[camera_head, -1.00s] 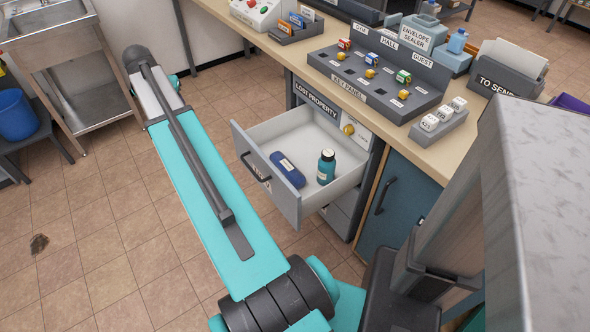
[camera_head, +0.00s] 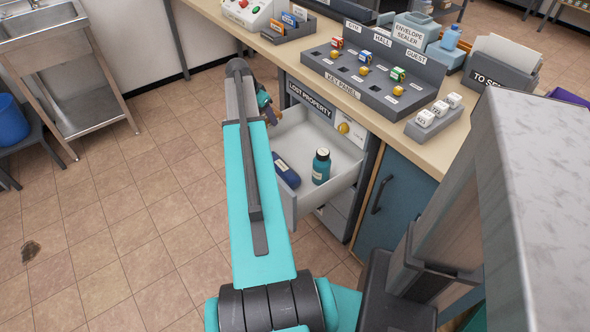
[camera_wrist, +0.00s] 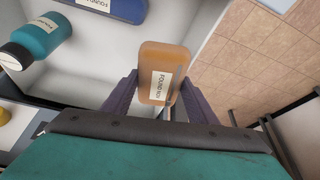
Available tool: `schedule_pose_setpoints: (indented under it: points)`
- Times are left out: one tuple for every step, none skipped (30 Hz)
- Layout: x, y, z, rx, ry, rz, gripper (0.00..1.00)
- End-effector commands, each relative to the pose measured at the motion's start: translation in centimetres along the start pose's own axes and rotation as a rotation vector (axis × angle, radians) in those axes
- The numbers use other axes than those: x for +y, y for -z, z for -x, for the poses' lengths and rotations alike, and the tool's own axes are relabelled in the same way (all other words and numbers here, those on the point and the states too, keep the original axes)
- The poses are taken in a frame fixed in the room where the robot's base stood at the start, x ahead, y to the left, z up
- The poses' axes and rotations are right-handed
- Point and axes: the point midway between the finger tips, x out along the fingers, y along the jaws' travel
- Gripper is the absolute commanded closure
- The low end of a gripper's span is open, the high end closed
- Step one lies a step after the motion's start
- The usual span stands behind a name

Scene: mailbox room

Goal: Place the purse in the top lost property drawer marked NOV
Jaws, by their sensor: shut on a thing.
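The purse (camera_wrist: 165,62) is a small tan-orange item with a white "FOUND" label. My gripper (camera_wrist: 155,88) is shut on it, with dark fingers on either side. In the head view my gripper (camera_head: 270,112) is at the far left end of the open lost property drawer (camera_head: 335,195), and only a bit of brown shows there. In the wrist view the purse overlaps the drawer's edge, with drawer floor to its left and room floor to its right. I cannot tell its height above the drawer. My arm hides the drawer's front label.
The drawer holds a dark blue case (camera_head: 286,170) and a teal bottle (camera_head: 321,167) towards its front. Drawer floor beside and behind them is bare. A steel sink (camera_head: 40,40) stands at left.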

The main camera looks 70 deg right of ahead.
Motion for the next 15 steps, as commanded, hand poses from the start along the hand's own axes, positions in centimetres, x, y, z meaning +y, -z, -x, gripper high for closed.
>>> schedule_pose_setpoints:
  points:
    - [2.1,0.4,-1.1,0.000,-0.014,-0.032,0.76]
    - [3.0,0.6,-1.7,0.000,-0.021,-0.049,0.76]
    - [4.2,1.0,-2.5,-0.001,-0.031,-0.073,0.76]
    - [5.0,1.1,-2.9,-0.001,-0.037,-0.088,0.76]
    - [5.7,1.4,-3.3,0.000,-0.043,-0.102,0.76]
    - [6.6,1.6,-3.8,0.000,-0.050,-0.118,0.76]
    - [7.1,1.7,-4.1,0.000,-0.054,-0.129,0.76]
    - [7.6,1.8,-4.4,0.000,-0.058,-0.139,0.76]
    - [8.2,1.9,-4.7,0.000,-0.062,-0.149,0.76]
    - [8.4,1.9,-4.9,0.000,-0.064,-0.154,0.76]
    - [8.6,2.0,-5.0,0.001,-0.065,-0.158,0.76]
    - [8.8,2.0,-5.1,0.001,-0.067,-0.161,0.76]
    - [8.8,1.9,-5.1,0.001,-0.067,-0.162,0.76]
    - [8.8,1.9,-5.1,0.001,-0.067,-0.163,0.76]
    - [8.8,1.9,-5.1,0.001,-0.067,-0.163,0.76]
